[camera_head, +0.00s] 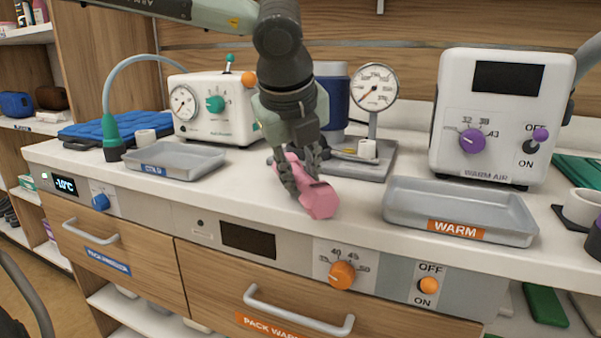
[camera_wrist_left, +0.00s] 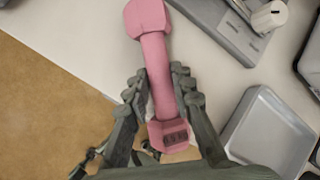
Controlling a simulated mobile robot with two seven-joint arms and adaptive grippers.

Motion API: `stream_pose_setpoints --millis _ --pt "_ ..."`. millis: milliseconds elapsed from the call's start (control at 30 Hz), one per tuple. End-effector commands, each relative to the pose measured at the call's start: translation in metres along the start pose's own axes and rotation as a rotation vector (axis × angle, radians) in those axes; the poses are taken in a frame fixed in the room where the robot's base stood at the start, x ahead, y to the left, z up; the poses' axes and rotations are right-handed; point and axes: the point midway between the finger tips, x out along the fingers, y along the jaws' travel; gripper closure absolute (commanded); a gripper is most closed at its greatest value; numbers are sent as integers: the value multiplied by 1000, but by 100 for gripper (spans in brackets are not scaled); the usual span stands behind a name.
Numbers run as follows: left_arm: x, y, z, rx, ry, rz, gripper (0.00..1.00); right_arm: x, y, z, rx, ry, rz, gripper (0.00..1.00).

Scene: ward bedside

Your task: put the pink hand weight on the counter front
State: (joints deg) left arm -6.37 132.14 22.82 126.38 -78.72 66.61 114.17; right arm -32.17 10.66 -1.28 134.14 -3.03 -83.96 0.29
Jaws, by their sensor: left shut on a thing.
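The pink hand weight (camera_head: 318,199) is over the front part of the white counter (camera_head: 352,221), between the two grey trays. My left gripper (camera_head: 301,182) points down from above and is shut on it. In the left wrist view the fingers (camera_wrist_left: 160,92) close around the handle of the pink hand weight (camera_wrist_left: 158,62), with a thick end showing on either side. I cannot tell whether the weight touches the counter. My right gripper is not in view.
The WARM tray (camera_head: 400,208) stands right of the weight, and another grey tray (camera_head: 205,163) stands left. A gauge stand (camera_head: 375,165) is behind. The warm air unit (camera_head: 500,115) is at the back right. Knobs and drawers line the front below the counter edge.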

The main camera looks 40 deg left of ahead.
Motion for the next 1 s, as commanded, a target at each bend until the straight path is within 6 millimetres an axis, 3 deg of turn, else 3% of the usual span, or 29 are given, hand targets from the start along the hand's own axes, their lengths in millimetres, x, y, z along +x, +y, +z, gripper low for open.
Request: stream_pose_setpoints --millis 33,200,567,667,1000 --pt "0 0 0 0 0 0 75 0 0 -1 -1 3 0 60" --pt "0 0 0 0 0 0 56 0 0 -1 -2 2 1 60" --pt "-2 -1 1 1 0 0 56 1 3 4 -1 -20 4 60" --pt "-15 -2 2 -1 -4 -4 56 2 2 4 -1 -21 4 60" --pt "-88 -2 2 -1 -6 -4 56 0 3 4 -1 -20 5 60"
